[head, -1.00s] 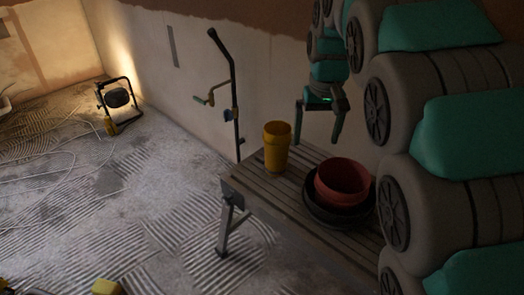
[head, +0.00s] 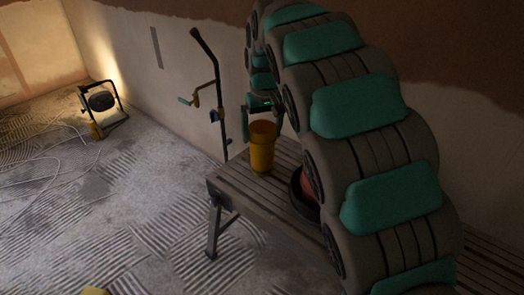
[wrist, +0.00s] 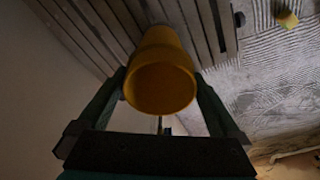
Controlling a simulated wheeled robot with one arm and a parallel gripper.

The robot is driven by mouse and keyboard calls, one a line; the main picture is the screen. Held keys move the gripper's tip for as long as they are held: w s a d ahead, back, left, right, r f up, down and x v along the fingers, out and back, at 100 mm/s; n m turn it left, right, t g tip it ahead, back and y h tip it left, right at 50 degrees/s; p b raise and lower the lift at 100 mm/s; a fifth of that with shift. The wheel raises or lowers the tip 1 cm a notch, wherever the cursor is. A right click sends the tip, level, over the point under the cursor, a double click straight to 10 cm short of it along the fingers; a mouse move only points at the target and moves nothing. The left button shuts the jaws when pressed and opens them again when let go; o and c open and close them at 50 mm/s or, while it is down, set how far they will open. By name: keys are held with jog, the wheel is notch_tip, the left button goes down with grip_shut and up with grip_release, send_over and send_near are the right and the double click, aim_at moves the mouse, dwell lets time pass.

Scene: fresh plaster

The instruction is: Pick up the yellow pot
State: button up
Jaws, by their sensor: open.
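The yellow pot (head: 262,148) stands upright near the far left end of the slatted bench (head: 228,184). My gripper (head: 262,118) is at the pot, behind its upper part in the head view, and my arm covers part of it. In the wrist view, the yellow pot (wrist: 160,82) shows its open mouth towards the camera. The open fingers of my gripper (wrist: 161,88) lie one on each side of the pot. I cannot tell whether either fingertip touches it.
A dark bowl (head: 299,199) with a reddish pot (head: 309,187) in it sits right of the yellow pot, mostly hidden by my arm. The plastered wall is close behind the bench. A work lamp (head: 101,101) and cables lie on the floor at left.

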jog(key=shift+w+f, duration=0.2)
jog(key=shift+f, duration=0.95)
jog(key=shift+c, duration=0.2)
jog(key=c, duration=1)
jog(key=shift+r, duration=0.1)
jog(key=shift+c, duration=0.2)
